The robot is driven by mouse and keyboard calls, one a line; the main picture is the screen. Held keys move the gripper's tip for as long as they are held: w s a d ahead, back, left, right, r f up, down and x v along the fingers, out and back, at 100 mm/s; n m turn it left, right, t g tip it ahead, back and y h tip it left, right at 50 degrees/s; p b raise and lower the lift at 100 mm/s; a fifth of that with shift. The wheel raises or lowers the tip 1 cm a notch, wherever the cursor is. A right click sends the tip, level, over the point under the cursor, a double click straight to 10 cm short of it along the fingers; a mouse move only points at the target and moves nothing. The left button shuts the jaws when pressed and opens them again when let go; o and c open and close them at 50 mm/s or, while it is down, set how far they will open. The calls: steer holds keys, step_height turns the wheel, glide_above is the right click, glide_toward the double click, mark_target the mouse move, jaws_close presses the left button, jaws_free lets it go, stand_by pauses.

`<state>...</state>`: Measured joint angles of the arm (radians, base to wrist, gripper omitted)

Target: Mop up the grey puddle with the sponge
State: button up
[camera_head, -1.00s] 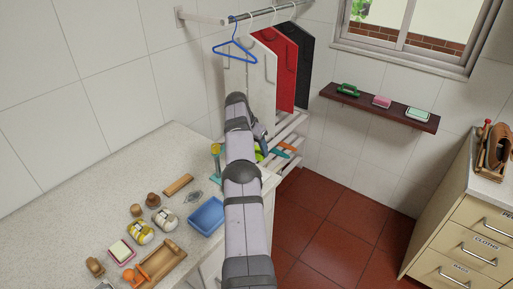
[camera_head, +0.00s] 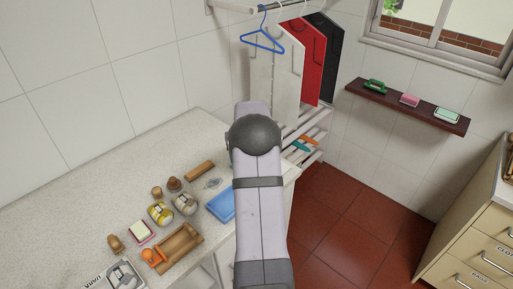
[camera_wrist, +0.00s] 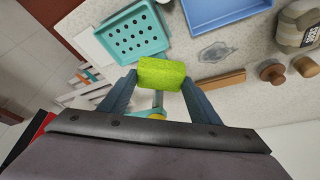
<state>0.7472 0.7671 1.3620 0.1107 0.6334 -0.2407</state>
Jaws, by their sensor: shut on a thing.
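My gripper (camera_wrist: 160,78) is shut on a yellow-green sponge (camera_wrist: 160,73) in the wrist view, one finger on each side of it. The sponge overlaps the near edge of a teal basket with holes (camera_wrist: 124,42); its height above the surface is hard to tell. The grey puddle (camera_wrist: 218,52) is a small flat patch on the speckled counter, to the right of the sponge. It also shows in the head view (camera_head: 212,184), left of my arm. In the head view my arm hides the gripper and sponge.
A blue tray (camera_head: 220,206) lies close to the puddle, with a wooden block (camera_head: 199,170) on its other side. Wooden knobs (camera_head: 174,184), jars (camera_head: 185,204) and a wooden tray (camera_head: 178,248) stand further left. A slatted rack (camera_head: 308,145) is beyond the counter.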

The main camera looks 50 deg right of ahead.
steer(key=s+a+r+n+t+y, duration=0.1)
steer(key=s+a+n, duration=0.15)
steer(key=a, duration=1.65)
steer(key=s+a+n+y, duration=0.1)
steer(key=a+n, duration=0.3)
steer(key=a, duration=1.6)
steer(key=w+d+m, duration=0.2)
steer(key=w+d, duration=0.1)
steer(key=d, duration=0.1)
steer(key=w+d+m+h, duration=0.1)
steer(key=w+d+m, duration=0.2)
steer(key=w+d, duration=0.1)
steer(key=shift+w+r+g, duration=0.15)
steer(key=shift+w+g, duration=0.1)
steer(key=shift+g, duration=0.05)
steer(key=w+d+m, duration=0.1)
steer(key=d, duration=0.1)
steer(key=w+d+m+h, duration=0.1)
steer(key=d, duration=0.2)
steer(key=w+d+m, duration=0.1)
steer(key=d+m, duration=0.1)
steer(key=shift+w+d+f+g+h, duration=0.2)
steer(key=shift+w+d+g+h, duration=0.1)
steer(key=shift+g+h, duration=0.1)
steer(key=d+f+m+g+h, duration=0.1)
steer(key=d+m+g, duration=0.2)
steer(key=d+m, duration=0.6)
steer(key=shift+d+f, duration=0.15)
steer(key=shift+d, duration=3.9)
